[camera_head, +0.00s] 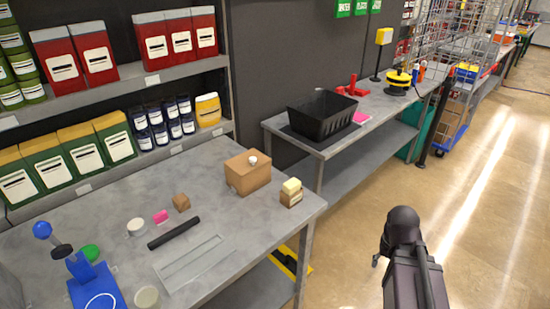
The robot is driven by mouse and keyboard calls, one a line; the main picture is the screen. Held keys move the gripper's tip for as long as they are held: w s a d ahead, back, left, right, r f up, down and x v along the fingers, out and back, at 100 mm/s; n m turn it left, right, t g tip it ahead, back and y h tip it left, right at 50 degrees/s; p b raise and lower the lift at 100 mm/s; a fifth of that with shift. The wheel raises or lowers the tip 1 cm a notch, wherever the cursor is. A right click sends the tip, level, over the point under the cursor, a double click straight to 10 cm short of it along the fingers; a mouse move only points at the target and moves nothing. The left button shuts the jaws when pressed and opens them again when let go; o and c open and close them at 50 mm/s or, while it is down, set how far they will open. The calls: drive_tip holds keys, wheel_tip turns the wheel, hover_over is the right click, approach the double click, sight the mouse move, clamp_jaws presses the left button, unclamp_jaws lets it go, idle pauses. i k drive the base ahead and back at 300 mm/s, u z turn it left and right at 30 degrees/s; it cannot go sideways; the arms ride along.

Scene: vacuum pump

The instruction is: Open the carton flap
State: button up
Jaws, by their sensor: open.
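A brown carton (247,178) stands on the grey workbench (215,150), near its back right edge. Its top looks closed, and a small white round piece (253,160) sits on the top near the front edge. I cannot make out the flap's seam at this size. My dark arm (403,250) rises at the lower right over the floor, well to the right of the carton and apart from it. My gripper's fingers cannot be made out in this view.
A small brown block with cream pieces (291,192) stands right of the carton. A black bin (322,115) is on the farther bench. Floor at right is clear.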

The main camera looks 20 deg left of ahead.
sight(243, 164)
drive_tip(key=z, duration=0.5)
drive_tip(key=k, duration=0.85)
drive_tip(key=u, duration=1.15)
drive_tip(key=i, duration=1)
drive_tip(key=u, duration=0.05)
